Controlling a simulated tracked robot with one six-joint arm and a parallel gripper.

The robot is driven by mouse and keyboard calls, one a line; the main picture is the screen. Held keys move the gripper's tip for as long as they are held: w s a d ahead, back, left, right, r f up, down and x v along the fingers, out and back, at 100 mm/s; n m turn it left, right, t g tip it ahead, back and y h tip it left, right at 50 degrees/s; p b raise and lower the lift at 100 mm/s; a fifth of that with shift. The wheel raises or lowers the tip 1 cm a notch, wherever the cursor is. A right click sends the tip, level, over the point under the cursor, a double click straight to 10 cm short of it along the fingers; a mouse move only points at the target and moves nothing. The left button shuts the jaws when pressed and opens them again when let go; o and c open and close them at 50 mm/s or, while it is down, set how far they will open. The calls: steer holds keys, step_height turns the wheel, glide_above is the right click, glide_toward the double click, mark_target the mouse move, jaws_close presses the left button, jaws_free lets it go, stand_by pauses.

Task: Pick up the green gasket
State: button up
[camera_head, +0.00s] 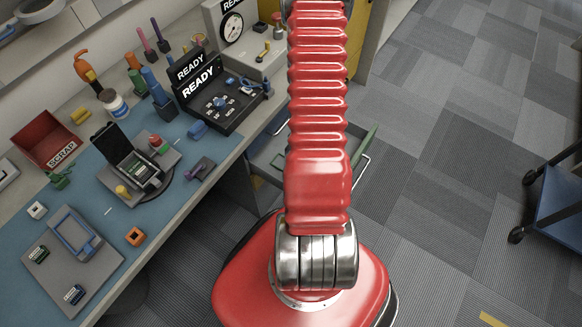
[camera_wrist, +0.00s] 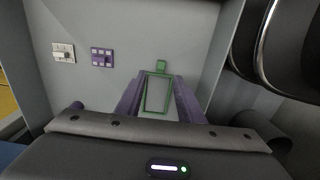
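The green gasket (camera_wrist: 146,98), a thin rectangular frame with a small tab at its far end, shows in the wrist view against the pale grey floor of a drawer or tray. My gripper (camera_wrist: 160,78) has two purple fingers standing apart, one on each side of the gasket. The gap between the fingertips is about as wide as the gasket; I cannot tell whether they touch it. In the head view my red arm hides my gripper and I cannot make out the gasket.
A purple part (camera_wrist: 102,57) and a white part (camera_wrist: 64,52) lie left of the gasket. The open drawer (camera_head: 263,157) is beside the workbench (camera_head: 95,195), which is crowded with tools. A dark cart (camera_head: 560,200) stands at right; carpet between is clear.

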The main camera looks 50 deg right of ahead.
steer(key=shift+f, duration=0.25)
steer(key=shift+f, duration=0.1)
steer(key=shift+s+f, duration=0.15)
steer(key=shift+f, duration=2.35)
steer(key=shift+c, duration=0.7)
jaws_close()
